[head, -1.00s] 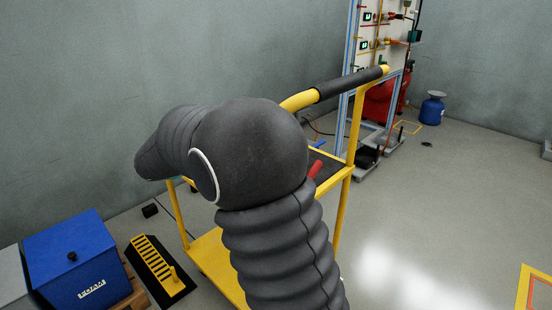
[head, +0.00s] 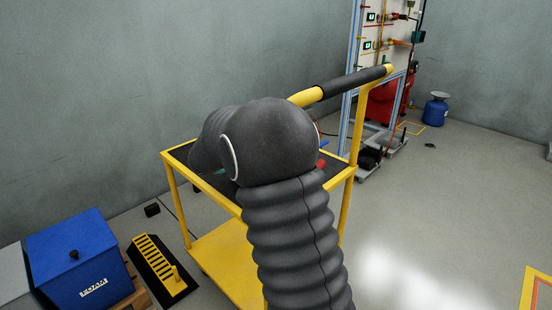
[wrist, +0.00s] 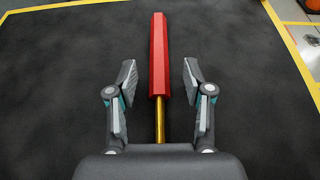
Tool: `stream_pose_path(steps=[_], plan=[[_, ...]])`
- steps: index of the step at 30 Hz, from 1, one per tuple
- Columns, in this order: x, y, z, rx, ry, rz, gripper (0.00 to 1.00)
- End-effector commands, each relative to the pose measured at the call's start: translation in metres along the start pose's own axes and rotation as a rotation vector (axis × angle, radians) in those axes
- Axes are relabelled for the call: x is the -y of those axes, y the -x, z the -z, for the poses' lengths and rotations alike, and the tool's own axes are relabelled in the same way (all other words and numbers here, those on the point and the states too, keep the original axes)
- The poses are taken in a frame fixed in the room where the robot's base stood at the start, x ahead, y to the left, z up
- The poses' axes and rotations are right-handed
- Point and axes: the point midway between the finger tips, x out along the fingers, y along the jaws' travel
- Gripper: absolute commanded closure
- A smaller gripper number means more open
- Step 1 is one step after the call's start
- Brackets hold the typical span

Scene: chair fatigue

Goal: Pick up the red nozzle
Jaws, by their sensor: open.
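The red nozzle (wrist: 159,58) lies on the dark top of the yellow cart in the wrist view, a long red bar with a thin brass-coloured stem at its near end. My gripper (wrist: 159,76) is open, with one finger on each side of the nozzle's near part and a gap on both sides. The height of the fingers above the cart top is hard to tell. In the head view a small red part of the nozzle (head: 321,165) shows beside my arm, which hides the rest and the gripper.
The yellow cart (head: 172,190) has a raised rim and a dark handle (head: 352,82) at its right. A blue box (head: 75,262) and a black-and-yellow rack (head: 158,268) stand on the floor at the left. A wall is behind the cart.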

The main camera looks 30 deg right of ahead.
Motion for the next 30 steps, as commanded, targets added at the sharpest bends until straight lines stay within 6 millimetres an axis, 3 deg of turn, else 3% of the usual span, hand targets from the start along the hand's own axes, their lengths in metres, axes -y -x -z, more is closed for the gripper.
stream_pose_path(steps=[8,14,30], plan=[[0.000,-0.005,0.000,0.000,0.000,0.000,0.49],[0.000,-0.005,0.000,0.000,0.000,0.000,0.99],[0.000,-0.001,-0.010,0.001,-0.002,-0.001,1.00]])
